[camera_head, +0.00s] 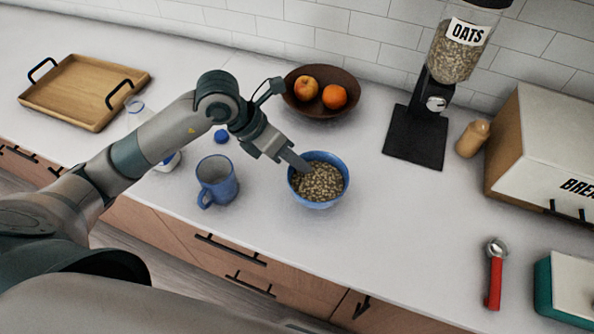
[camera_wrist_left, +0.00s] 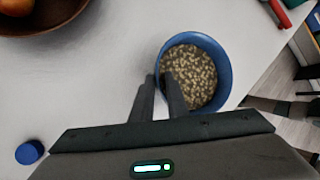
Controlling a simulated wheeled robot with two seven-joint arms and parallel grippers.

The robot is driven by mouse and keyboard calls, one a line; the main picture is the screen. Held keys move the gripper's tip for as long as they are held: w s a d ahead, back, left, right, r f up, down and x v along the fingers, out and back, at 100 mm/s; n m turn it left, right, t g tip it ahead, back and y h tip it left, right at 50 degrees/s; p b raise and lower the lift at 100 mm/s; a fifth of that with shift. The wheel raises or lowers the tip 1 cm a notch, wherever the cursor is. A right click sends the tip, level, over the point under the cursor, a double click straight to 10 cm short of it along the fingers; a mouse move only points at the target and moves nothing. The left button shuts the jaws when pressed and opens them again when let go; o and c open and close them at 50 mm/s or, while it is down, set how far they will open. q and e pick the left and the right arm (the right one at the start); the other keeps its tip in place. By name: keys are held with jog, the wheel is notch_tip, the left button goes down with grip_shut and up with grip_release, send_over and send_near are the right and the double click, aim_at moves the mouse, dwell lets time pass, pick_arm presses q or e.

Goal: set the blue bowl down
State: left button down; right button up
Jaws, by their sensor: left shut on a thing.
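The blue bowl (camera_head: 321,197), filled with oats, is upright over the white counter, near its front edge. It also shows in the left wrist view (camera_wrist_left: 226,72). My left gripper (camera_head: 303,164) is shut on the bowl's rim at its upper left side, with one finger inside the bowl over the oats and the other outside. In the left wrist view the fingers (camera_wrist_left: 163,80) straddle the bowl's wall. I cannot tell whether the bowl's base touches the counter. My right gripper is not in view.
A blue mug (camera_head: 217,181) stands left of the bowl. A brown fruit bowl (camera_head: 320,110) is behind it. A blue cap (camera_head: 221,136) and a bottle partly behind my arm are at left. An oats dispenser (camera_head: 415,137) stands at back right. Counter right of the bowl is clear.

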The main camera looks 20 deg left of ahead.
pick_arm(q)
jog(key=shift+f+b, duration=1.15)
jog(key=shift+f, duration=0.85)
jog(key=c, duration=1.7)
grip_release()
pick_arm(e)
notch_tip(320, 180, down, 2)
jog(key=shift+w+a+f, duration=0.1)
pick_arm(q)
jog(key=shift+b+v, duration=0.3)
jog(key=shift+v, duration=0.55)
jog(key=b+v, duration=0.3)
jog(key=v, duration=0.7)
jog(key=shift+s+r, duration=0.1)
jog(key=shift+r, duration=0.05)
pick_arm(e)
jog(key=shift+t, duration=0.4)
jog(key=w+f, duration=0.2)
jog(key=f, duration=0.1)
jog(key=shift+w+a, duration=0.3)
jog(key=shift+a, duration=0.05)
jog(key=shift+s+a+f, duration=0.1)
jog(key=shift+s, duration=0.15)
